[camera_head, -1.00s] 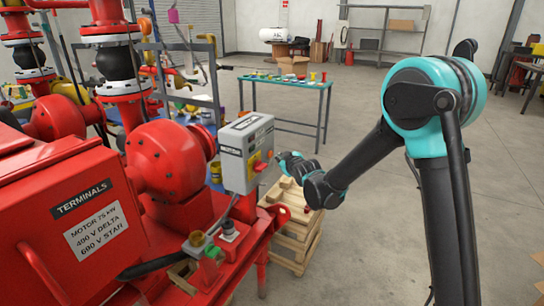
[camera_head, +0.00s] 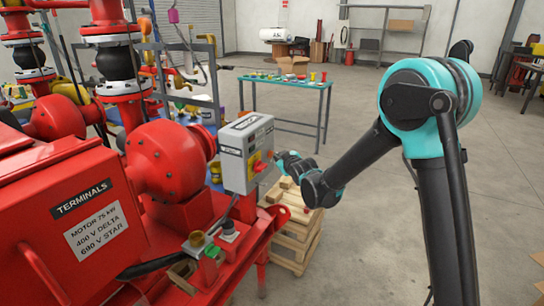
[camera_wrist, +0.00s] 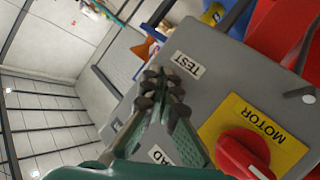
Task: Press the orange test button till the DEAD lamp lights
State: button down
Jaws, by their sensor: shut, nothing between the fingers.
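The grey control box (camera_head: 236,160) stands on the red skid, with a red knob (camera_head: 260,164) on its front. In the wrist view the box face (camera_wrist: 215,65) fills the right side, with the TEST label (camera_wrist: 188,65), a yellow MOTOR plate (camera_wrist: 240,120) and a red knob (camera_wrist: 240,155). A partly covered label ending in "AD" (camera_wrist: 162,155) shows by the lower finger. My gripper (camera_wrist: 163,92) is shut and empty, its tips at the box face beside the TEST label; contact cannot be told. The orange button and the DEAD lamp cannot be made out; my fingers cover part of the face.
Small coloured controls (camera_head: 211,252) sit on the red skid below the box. A wooden pallet stack (camera_head: 296,238) stands under my gripper. A green-topped bench (camera_head: 290,82) is behind.

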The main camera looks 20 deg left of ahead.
jog(key=shift+a, duration=0.4)
dwell(0.4)
jog(key=shift+d, duration=0.85)
jog(key=shift+s+d, duration=0.15)
jog(key=shift+d, duration=1.1)
jog(key=shift+s+d, duration=0.1)
jog(key=shift+d, duration=1.15)
